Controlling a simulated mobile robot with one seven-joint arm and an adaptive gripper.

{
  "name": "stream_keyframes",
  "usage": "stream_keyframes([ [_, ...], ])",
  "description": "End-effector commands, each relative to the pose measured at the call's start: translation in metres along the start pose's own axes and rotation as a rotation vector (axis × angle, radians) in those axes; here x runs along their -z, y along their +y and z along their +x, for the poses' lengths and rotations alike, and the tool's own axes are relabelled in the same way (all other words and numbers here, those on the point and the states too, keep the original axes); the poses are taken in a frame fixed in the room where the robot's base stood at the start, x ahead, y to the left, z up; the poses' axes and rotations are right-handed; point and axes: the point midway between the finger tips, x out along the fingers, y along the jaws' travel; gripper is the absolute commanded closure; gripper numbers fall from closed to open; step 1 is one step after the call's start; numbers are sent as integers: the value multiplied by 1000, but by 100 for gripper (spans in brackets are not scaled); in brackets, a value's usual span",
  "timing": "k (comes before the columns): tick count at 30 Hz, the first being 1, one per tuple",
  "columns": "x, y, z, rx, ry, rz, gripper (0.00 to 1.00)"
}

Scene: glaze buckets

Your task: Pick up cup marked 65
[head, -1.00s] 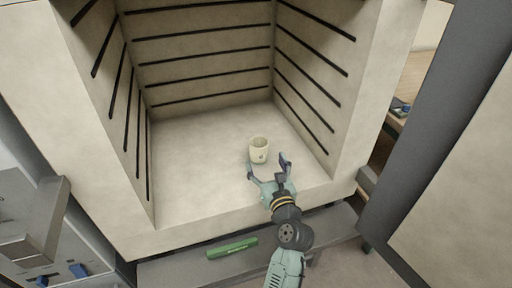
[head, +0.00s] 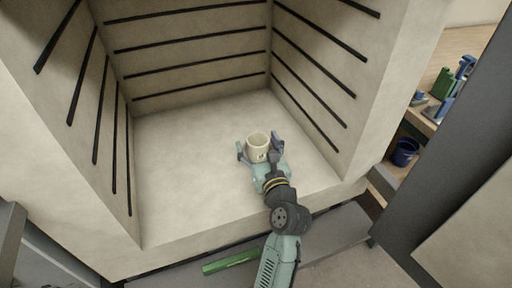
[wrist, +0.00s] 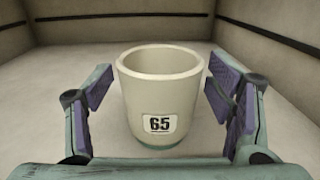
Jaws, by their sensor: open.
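The cup marked 65 (head: 258,146) is cream-coloured and stands upright on the kiln floor. In the wrist view the cup (wrist: 160,92) shows a white label with a black "65" on its near side and a greenish band at its base. My gripper (head: 260,149) is open, with one finger on each side of the cup. In the wrist view my gripper (wrist: 160,100) has purple pads that stand apart from the cup, with gaps visible on both sides.
The kiln chamber (head: 185,155) has pale walls with dark horizontal grooves, and its floor around the cup is clear. A green bar (head: 230,262) lies on the grey ledge in front. At right, a dark blue bucket (head: 404,153) stands below a wooden table (head: 452,60).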

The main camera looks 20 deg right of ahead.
Motion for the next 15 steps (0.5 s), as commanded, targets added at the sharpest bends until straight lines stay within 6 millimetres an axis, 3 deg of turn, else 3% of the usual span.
stream_keyframes([
  [4, 0, 0, 0, 0, 0, 0, 26],
  [15, 0, 0, 0, 0, 0, 0, 50],
])
